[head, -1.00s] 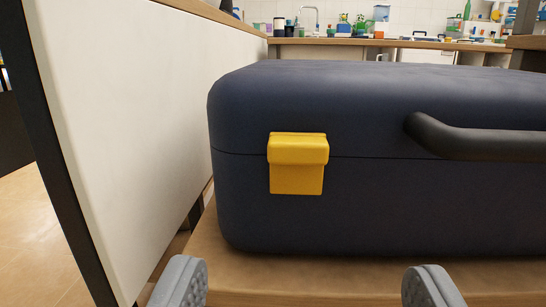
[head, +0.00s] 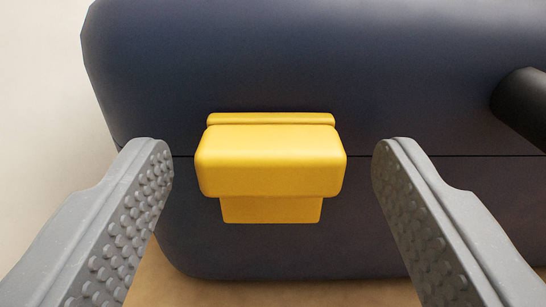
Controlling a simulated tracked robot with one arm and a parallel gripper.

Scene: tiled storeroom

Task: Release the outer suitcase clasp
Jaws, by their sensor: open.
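A dark blue suitcase (head: 300,60) fills most of the head view, with its lid seam running across at mid height. A yellow clasp (head: 270,160) sits over the seam on its front face, near the suitcase's left end. The clasp's upper flap covers part of a narrower yellow plate below it. My gripper (head: 273,155) is open, with one grey studded finger on each side of the clasp. Both fingers show a gap to the clasp, and nothing is between them but the clasp. I cannot tell the exact depth between fingertips and suitcase.
The black suitcase handle (head: 522,105) stands out at the right, beyond my right finger. A pale panel (head: 45,90) rises to the left of the suitcase. The brown surface (head: 290,292) under the suitcase shows at the bottom.

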